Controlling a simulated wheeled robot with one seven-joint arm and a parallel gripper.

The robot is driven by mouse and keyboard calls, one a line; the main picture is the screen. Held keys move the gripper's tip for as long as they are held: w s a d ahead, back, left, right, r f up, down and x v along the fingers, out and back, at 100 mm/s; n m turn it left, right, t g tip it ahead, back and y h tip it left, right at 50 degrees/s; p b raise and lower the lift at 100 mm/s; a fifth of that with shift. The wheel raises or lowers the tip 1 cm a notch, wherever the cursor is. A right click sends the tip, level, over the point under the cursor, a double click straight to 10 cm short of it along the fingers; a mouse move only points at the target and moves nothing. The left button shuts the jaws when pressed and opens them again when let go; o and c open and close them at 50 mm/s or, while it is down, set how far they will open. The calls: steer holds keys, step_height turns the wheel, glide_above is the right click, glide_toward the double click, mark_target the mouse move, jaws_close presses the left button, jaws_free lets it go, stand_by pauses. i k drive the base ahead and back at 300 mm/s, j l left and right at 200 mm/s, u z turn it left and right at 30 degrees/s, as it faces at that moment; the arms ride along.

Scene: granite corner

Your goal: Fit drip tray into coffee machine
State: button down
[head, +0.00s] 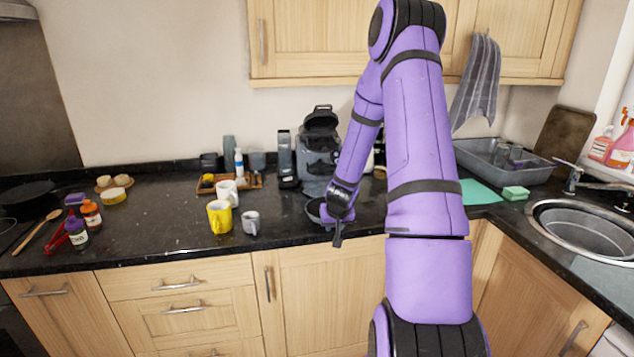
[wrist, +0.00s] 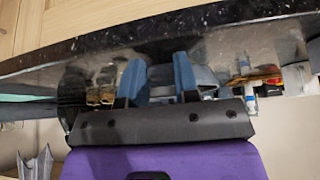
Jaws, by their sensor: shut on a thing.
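The coffee machine (head: 319,150) stands upright at the back of the black counter in the head view, dark grey with its top part raised. A dark, rounded piece that looks like the drip tray (head: 315,211) is in front of the machine, apart from its body. My gripper (head: 334,212) is at this piece and shut on it, low over the counter's front part. In the wrist view, both fingers of my gripper (wrist: 158,70) show, with a grey-blue shape behind them. The tray's outline is unclear there, and my gripper hides part of it in the head view.
A yellow mug (head: 219,217), a grey mug (head: 251,222) and a white mug (head: 227,191) stand left of the gripper. A wooden tray (head: 256,181) is behind them. A grey basin (head: 483,158) and the sink (head: 585,228) are at right. The counter's front edge is close.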

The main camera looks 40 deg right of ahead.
mark_target(323, 190)
steer(key=i+l, duration=0.7)
